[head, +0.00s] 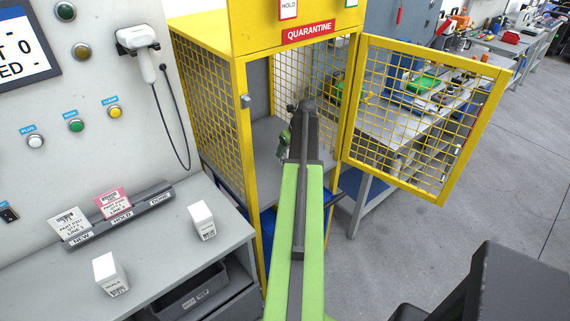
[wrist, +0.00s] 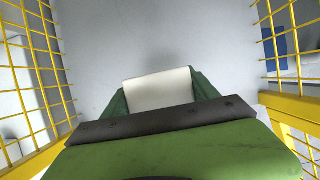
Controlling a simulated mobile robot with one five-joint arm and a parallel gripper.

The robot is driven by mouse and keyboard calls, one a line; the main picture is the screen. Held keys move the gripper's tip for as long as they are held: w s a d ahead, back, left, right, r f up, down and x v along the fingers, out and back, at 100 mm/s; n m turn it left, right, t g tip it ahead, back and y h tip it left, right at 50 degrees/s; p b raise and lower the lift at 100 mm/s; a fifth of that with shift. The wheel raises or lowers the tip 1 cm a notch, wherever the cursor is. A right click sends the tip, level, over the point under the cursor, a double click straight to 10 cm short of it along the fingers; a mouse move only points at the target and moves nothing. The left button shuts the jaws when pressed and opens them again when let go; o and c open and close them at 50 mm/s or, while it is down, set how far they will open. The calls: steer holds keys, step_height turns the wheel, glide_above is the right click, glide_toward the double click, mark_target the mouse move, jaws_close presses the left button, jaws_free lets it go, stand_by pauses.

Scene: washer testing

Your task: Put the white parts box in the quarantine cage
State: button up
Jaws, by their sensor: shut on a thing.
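The quarantine cage (head: 257,150) is a yellow mesh cabinet with a red QUARANTINE sign, and its door (head: 425,110) stands wide open to the right. My arm reaches through the opening, and my gripper (head: 284,143) is inside, above the grey shelf (head: 262,138). In the wrist view, my gripper (wrist: 158,88) is shut on a white box (wrist: 158,90) between its green jaws. Grey surface shows beyond the box, with yellow mesh on both sides. The held box is hidden in the head view behind my arm. I cannot tell whether it touches the shelf.
Two other white boxes, one (head: 202,221) near the counter's right side and one (head: 109,273) nearer the front, stand on the grey counter (head: 155,235). A label rack (head: 125,218) lies behind them. A cluttered workbench (head: 385,130) is behind the open door. Floor at right is clear.

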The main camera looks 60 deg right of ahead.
steer(key=shift+w+a+f, duration=0.1)
steer(key=shift+w+f, duration=0.3)
steer(key=shift+w, duration=0.25)
step_height(320, 180, down, 4)
steer(key=b, duration=0.4)
steer(key=shift+f+b, duration=0.2)
steer(key=shift+b, duration=0.1)
steer(key=o, duration=1.6)
steer(key=shift+r, duration=0.1)
steer(key=shift+r, duration=0.1)
steer(key=shift+r+p, duration=0.25)
steer(key=shift+p, duration=0.2)
steer(key=p+v, duration=1.1)
steer(key=v, duration=0.1)
steer(key=shift+a, duration=0.1)
steer(key=shift+f, duration=0.2)
